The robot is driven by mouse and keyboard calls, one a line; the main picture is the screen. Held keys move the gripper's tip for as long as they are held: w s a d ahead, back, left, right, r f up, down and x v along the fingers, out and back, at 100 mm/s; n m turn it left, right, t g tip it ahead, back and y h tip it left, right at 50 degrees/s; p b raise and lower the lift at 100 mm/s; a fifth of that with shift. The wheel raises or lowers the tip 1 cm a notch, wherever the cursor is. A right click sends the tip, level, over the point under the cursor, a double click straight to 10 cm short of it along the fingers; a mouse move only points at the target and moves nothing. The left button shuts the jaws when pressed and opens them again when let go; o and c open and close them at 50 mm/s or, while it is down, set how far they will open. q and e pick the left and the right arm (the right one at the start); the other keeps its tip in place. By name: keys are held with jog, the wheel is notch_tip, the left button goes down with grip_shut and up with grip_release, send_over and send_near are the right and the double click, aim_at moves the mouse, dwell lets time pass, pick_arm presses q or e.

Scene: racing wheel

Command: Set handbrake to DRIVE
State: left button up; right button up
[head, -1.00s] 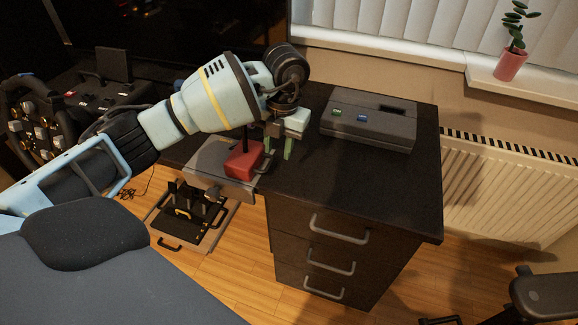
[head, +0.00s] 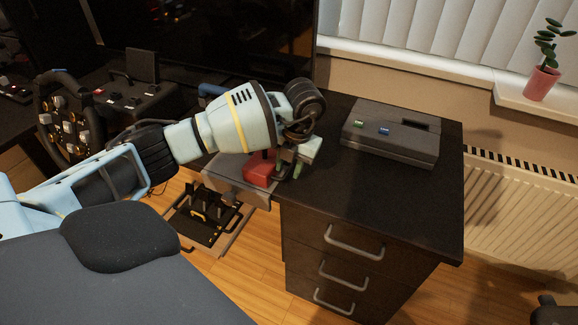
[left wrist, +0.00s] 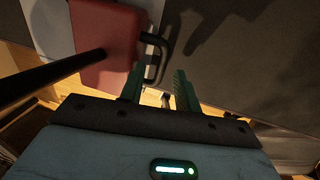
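The handbrake unit is a red block (head: 258,171) on a grey plate at the left edge of the desk. In the left wrist view the red block (left wrist: 108,45) is at upper left, with a long black rod (left wrist: 55,78) running from it to the left edge. A dark loop-shaped handle (left wrist: 160,58) stands at its right side. My left gripper (head: 290,169) is just right of the block, pointing down. Its green fingers (left wrist: 159,88) are apart, with the loop's lower end near the gap between them; contact cannot be told. My right gripper is out of view.
A dark desk (head: 400,215) with drawers carries a grey box (head: 392,138) with green and blue buttons. A steering wheel (head: 70,125) is at left. Pedals (head: 205,215) are below. A radiator (head: 520,205) and a potted plant (head: 541,83) are at right.

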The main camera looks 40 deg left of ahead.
aim_at(254, 157)
pick_arm(q)
jog(key=shift+f, duration=0.2)
grip_shut()
jog(key=a, duration=0.3)
jog(key=s+a, duration=0.1)
jog(key=a, duration=0.2)
jog(key=s+a+p, duration=0.1)
jog(key=a, duration=0.2)
jog(key=shift+s+a, duration=0.15)
jog(key=shift+a, duration=0.2)
jog(key=shift+d, duration=0.1)
grip_release()
